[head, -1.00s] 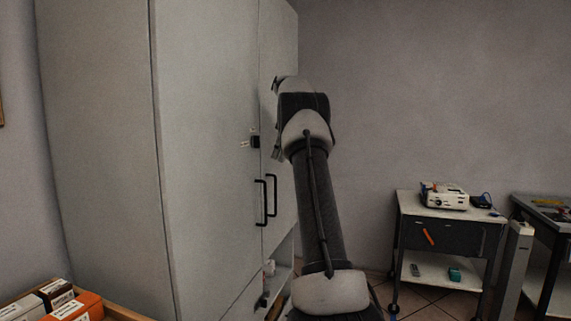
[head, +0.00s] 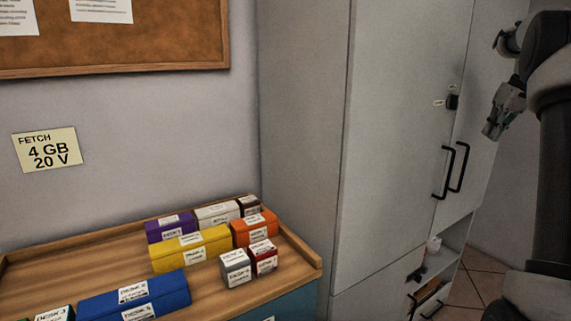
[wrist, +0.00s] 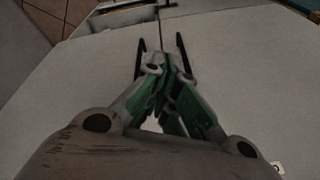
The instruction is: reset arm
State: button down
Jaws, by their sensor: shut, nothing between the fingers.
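My gripper (head: 491,133) is at the right of the head view, in front of the upper part of a tall grey cabinet (head: 395,110), with my dark arm behind it at the right edge. It is shut and empty. In the wrist view my gripper (wrist: 160,72) points toward the cabinet doors, its fingertips together between the two black handles (wrist: 140,60). I cannot tell how far the fingers are from the doors.
A wooden-topped unit (head: 110,232) at lower left holds several labelled boxes, among them a yellow box (head: 190,250) and a blue box (head: 135,297). A FETCH note (head: 47,148) hangs on the wall. The cabinet's open lower shelf (head: 432,275) holds small items.

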jog(key=s+a+f, duration=0.2)
jog(key=s+a, duration=0.7)
jog(key=s, duration=0.3)
jog(key=s+a+f+t+h, duration=0.1)
jog(key=s+a+f, duration=0.1)
jog(key=s+a, duration=0.7)
jog(key=s+a+f, duration=0.2)
jog(key=s+a, duration=0.8)
jog(key=s, duration=0.5)
jog(key=shift+s+f+m+h, duration=0.3)
jog(key=shift+s+f+m, duration=0.05)
jog(key=shift+s+m, duration=0.05)
